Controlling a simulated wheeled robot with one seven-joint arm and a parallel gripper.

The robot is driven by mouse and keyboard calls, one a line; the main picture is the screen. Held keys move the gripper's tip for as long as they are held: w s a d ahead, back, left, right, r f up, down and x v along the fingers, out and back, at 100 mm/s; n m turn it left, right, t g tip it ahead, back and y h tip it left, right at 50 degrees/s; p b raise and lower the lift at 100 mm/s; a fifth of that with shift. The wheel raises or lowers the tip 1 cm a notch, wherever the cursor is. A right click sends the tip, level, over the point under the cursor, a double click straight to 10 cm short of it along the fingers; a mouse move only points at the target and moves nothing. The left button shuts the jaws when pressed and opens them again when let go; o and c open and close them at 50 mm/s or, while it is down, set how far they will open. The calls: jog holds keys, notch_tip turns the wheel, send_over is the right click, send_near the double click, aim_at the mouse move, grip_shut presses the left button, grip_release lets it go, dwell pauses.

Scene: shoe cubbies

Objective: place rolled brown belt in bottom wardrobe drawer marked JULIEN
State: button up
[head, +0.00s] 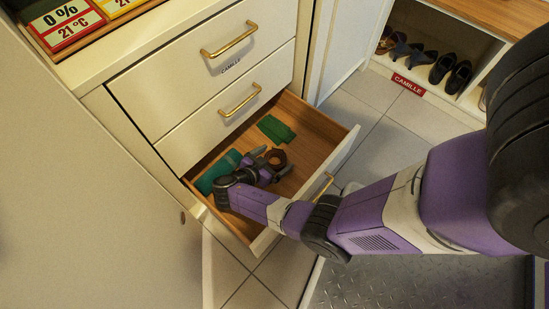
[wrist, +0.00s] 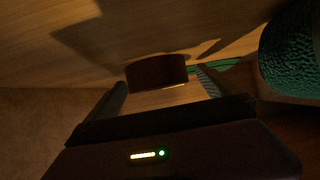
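The rolled brown belt (head: 276,157) lies inside the open bottom drawer (head: 313,120), on its wooden floor. My gripper (head: 273,162) reaches down into this drawer. Its fingers are apart, one on each side of the belt. In the wrist view the dark brown roll (wrist: 157,70) sits just at the fingertips, with a small gap on the right; contact on the left is unclear. No JULIEN label shows; the drawer's front faces away from the head view.
A green folded cloth (head: 276,129) lies at the drawer's back; another green item (head: 217,172) lies at its left. A shoe cubby (head: 440,60) stands at upper right. Tiled floor is clear between.

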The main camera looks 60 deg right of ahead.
jog(key=shift+a+r, duration=0.15)
jog(key=shift+r, duration=0.1)
jog(key=shift+p+v, duration=1.3)
jog(key=shift+v, duration=2.25)
jog(key=shift+f, duration=0.1)
